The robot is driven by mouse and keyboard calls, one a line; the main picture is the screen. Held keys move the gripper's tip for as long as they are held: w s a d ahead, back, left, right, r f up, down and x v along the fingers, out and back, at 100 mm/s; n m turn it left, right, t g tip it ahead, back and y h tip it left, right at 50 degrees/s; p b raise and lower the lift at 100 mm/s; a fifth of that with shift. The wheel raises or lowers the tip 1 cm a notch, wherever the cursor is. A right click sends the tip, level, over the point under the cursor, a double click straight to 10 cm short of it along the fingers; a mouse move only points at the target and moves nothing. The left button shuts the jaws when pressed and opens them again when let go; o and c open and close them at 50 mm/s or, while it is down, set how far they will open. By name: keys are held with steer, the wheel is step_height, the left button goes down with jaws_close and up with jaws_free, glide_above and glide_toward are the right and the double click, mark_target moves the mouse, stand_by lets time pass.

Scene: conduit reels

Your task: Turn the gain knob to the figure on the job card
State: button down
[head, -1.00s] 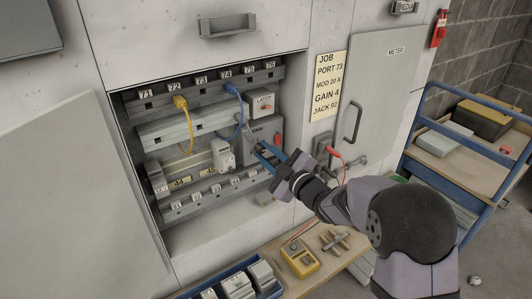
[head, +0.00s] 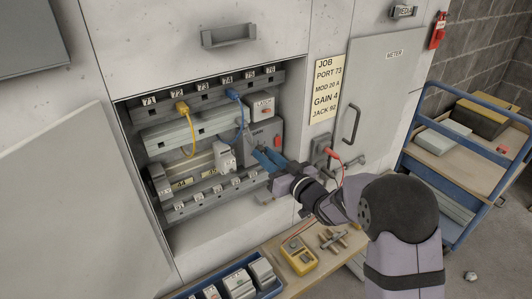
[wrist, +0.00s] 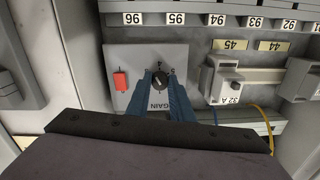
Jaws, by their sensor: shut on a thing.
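The gain knob (wrist: 160,82) is a dark round knob with a pale pointer mark, on a grey box (wrist: 117,60) marked GAIN. The figures around it are too small to read surely. My gripper (wrist: 160,80) has its blue fingers shut on the knob, one on each side; it also shows in the head view (head: 265,158) in front of the box, covering the knob. The job card (head: 325,90) on the cabinet reads PORT 73, MOD 20 A, GAIN 4, JACK 92.
A red switch (wrist: 120,81) sits beside the knob. The LATCH box (head: 262,107) is just above. A yellow cable (head: 187,130) and a blue cable (head: 240,112) hang nearby. A red plug (head: 329,152) with a lead is right of the recess.

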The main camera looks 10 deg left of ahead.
steer(key=m+p, duration=0.2)
steer(key=m, duration=0.3)
steer(key=shift+s+m, duration=0.1)
steer(key=shift+m, duration=0.3)
stand_by(0.4)
steer(key=c, duration=1.6)
jaws_free()
steer(key=shift+o, duration=0.2)
steer(key=b+v, duration=0.1)
steer(key=v, duration=0.6)
steer(key=shift+d+f, duration=0.1)
